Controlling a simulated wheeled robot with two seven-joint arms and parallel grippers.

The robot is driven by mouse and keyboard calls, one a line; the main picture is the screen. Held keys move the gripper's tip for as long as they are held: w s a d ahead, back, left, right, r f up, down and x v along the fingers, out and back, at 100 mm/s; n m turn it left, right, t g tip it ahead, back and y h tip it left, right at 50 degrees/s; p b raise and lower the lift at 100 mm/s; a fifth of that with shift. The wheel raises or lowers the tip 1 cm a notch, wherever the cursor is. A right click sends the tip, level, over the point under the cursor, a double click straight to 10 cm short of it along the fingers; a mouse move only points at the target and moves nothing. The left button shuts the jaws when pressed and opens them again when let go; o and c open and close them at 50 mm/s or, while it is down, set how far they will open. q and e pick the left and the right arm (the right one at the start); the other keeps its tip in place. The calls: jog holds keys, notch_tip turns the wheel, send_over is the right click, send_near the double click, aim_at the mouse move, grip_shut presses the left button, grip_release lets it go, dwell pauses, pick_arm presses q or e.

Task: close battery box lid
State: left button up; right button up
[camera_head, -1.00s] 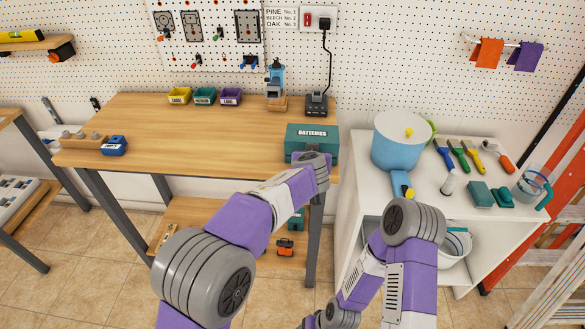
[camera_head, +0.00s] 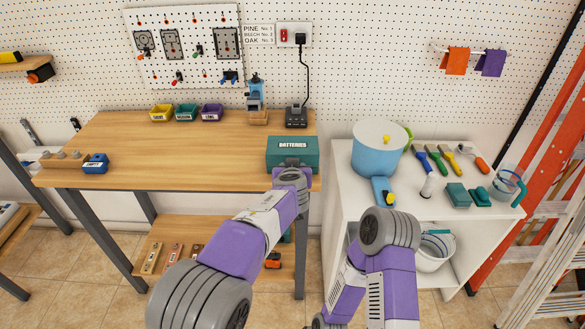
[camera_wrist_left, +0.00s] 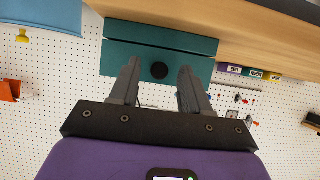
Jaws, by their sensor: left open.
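The teal battery box (camera_head: 293,151), labelled BATTERIES, sits at the right front corner of the wooden workbench. In the left wrist view, which is upside down, the box (camera_wrist_left: 120,50) shows two teal bands with a dark seam between them and a round black knob (camera_wrist_left: 159,71). I cannot tell for sure how far the lid stands open. My left gripper (camera_wrist_left: 160,67) is open and empty, its fingers on either side of the knob in that view; contact cannot be told. In the head view my left wrist hides most of it, just in front of the box. My right gripper is out of view.
A charger (camera_head: 296,116) and a blue tool on a wooden stand (camera_head: 257,103) are behind the box. Small bins (camera_head: 186,113) stand farther left. A white cabinet (camera_head: 345,190) with a blue bucket (camera_head: 380,152) stands to the right. The middle of the workbench is clear.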

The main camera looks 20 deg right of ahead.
pick_arm(q)
jog(key=v, duration=0.6)
jog(key=shift+w, duration=0.1)
jog(key=shift+f, duration=0.1)
jog(key=s+a+f+g+p, duration=0.1)
jog(key=s+a+f+g, duration=0.1)
jog(key=a+f, duration=0.45)
jog(key=s+a+f+n+g+p, duration=0.1)
jog(key=s+a+f+g+p, duration=0.15)
jog(key=f, duration=0.65)
jog(key=s+a+f+g+p, duration=0.1)
jog(key=s+a+f+g, duration=0.15)
jog(key=a+f, duration=0.45)
jog(key=s+a+f+n+g+p, duration=0.1)
jog(key=s+a+f, duration=0.2)
jog(key=s, duration=0.4)
jog(key=s+a+f+n+g+p, duration=0.2)
jog(key=s+a+f, duration=0.1)
jog(key=s, duration=0.5)
jog(key=s+a+f+n+g+p, duration=0.1)
jog(key=s+a+f+p, duration=0.1)
jog(key=s, duration=0.5)
notch_tip(320, 180, down, 3)
jog(key=shift+s+a+r+n+g+h, duration=0.2)
jog(key=shift+s+a+n+g+h, duration=0.15)
jog(key=shift+a, duration=0.5)
